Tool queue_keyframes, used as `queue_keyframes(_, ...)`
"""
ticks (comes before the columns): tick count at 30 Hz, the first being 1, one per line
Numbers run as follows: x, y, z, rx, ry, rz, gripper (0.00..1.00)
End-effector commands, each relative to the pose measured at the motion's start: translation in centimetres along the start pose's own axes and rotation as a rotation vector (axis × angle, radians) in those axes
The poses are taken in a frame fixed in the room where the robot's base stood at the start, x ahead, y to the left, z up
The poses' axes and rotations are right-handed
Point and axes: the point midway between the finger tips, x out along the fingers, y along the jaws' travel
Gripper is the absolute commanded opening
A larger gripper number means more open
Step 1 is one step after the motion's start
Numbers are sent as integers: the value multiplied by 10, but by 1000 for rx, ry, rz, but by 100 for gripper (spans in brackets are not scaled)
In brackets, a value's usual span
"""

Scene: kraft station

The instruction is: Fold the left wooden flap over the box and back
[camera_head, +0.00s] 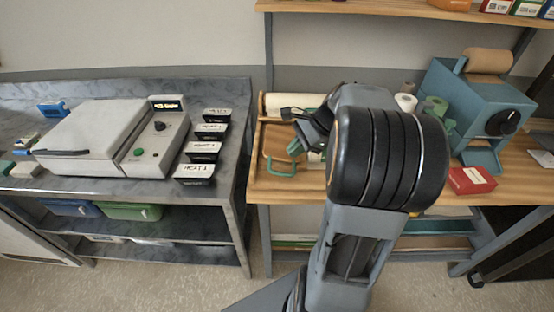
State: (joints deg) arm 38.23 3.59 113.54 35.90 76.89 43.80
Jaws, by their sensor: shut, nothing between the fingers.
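The left wooden flap (274,143) is a brown panel on the left part of the wooden workbench. A green handle (284,168) runs along its near and right side. The flap appears to lie out flat, though its exact tilt is hard to tell.
A blue-grey dispenser (483,105) with a brown roll stands at the bench's right, with a red box (472,180) before it. A pale roll (290,103) lies behind the flap. On the left, a grey machine (110,138) and several black labelled trays (203,150) occupy a grey table.

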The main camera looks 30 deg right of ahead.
Motion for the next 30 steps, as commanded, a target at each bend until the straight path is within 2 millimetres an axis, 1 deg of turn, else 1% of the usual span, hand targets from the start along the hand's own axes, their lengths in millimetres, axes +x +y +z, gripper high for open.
queue_keyframes(1,-10,-6,-18,115,-49,-32,0)
queue_keyframes(3,-20,-12,-33,234,-108,-67,0)
queue_keyframes(7,-29,-19,-50,363,-180,-104,0)
queue_keyframes(10,-25,-22,-52,398,-202,-112,0)
queue_keyframes(14,-5,-25,-48,402,-207,-109,0)
queue_keyframes(24,58,-34,-36,399,-204,-108,0)
queue_keyframes(30,84,-38,-32,399,-202,-109,0)
